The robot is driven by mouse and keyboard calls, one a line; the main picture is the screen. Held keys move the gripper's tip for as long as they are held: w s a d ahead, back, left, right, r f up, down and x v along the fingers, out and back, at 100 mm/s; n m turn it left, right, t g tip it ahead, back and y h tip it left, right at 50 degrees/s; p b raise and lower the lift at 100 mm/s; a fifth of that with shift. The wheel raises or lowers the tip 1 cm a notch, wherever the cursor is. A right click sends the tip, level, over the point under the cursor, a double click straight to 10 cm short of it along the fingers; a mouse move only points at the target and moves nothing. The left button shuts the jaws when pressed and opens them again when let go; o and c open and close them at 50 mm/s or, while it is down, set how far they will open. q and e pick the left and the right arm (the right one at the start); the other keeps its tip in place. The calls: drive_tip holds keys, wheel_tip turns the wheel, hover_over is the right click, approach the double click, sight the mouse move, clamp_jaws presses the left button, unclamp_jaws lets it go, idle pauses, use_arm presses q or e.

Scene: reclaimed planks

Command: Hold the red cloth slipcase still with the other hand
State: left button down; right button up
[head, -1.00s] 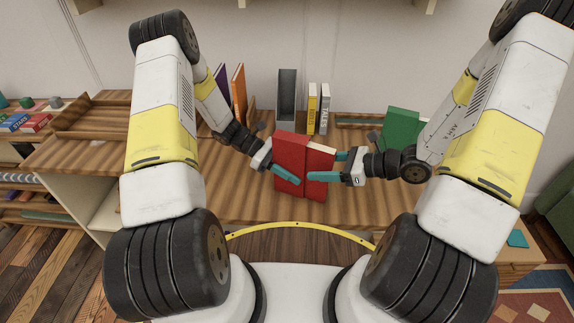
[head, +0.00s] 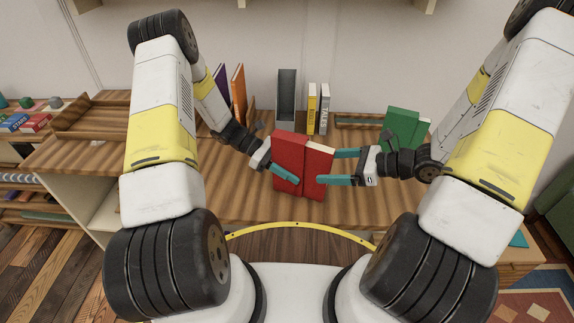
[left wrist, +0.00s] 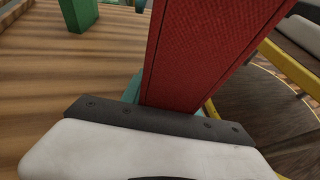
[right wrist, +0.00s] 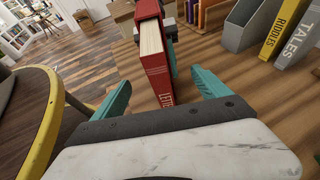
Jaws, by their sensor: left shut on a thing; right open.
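The red cloth slipcase (head: 288,160) stands upright over the desk, with a red book (head: 317,172) partly out of its right side. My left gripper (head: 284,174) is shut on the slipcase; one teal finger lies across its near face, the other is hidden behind. In the left wrist view the red cloth (left wrist: 205,50) rises straight from the jaws. My right gripper (head: 329,167) is open at the book's right end. In the right wrist view the book's lettered spine (right wrist: 160,80) and cream pages show between the two teal fingers, with gaps on both sides.
Behind stand a grey file holder (head: 286,95), a yellow book (head: 311,108) and a pale "TALES" book (head: 324,110). A green book (head: 402,128) stands behind my right gripper. Purple and orange books (head: 238,90) stand back left.

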drive_tip(key=v, duration=0.9)
drive_tip(key=shift+d+r, duration=0.15)
drive_tip(key=shift+d, duration=0.2)
drive_tip(key=shift+s+d+r, duration=0.1)
drive_tip(key=shift+s+d, duration=0.15)
drive_tip(key=shift+c, duration=0.9)
drive_tip(key=shift+d, duration=0.25)
drive_tip(key=c, duration=0.3)
drive_tip(key=shift+y, duration=0.9)
drive_tip(key=d+f, duration=0.1)
drive_tip(key=f, duration=0.1)
drive_tip(key=d+f, duration=0.2)
drive_tip(key=f, duration=0.1)
drive_tip(key=shift+s+d+f, duration=0.1)
drive_tip(key=shift+d+f, duration=0.05)
drive_tip(key=shift+f, duration=0.2)
clamp_jaws()
drive_tip(key=f, duration=0.2)
drive_tip(key=s+d+f+y, duration=0.1)
drive_tip(key=f, duration=0.1)
drive_tip(key=d+f+t+y, duration=0.1)
drive_tip(key=f, duration=0.1)
drive_tip(key=shift+s+d+f, duration=0.2)
drive_tip(key=shift+s+d, duration=0.05)
drive_tip(key=shift+s, duration=0.15)
drive_tip(key=shift+f+t, duration=0.2)
drive_tip(key=shift+t, duration=0.1)
drive_tip(key=shift+a, duration=0.3)
drive_tip(key=x, duration=1.3)
drive_tip(key=shift+a+r, duration=0.15)
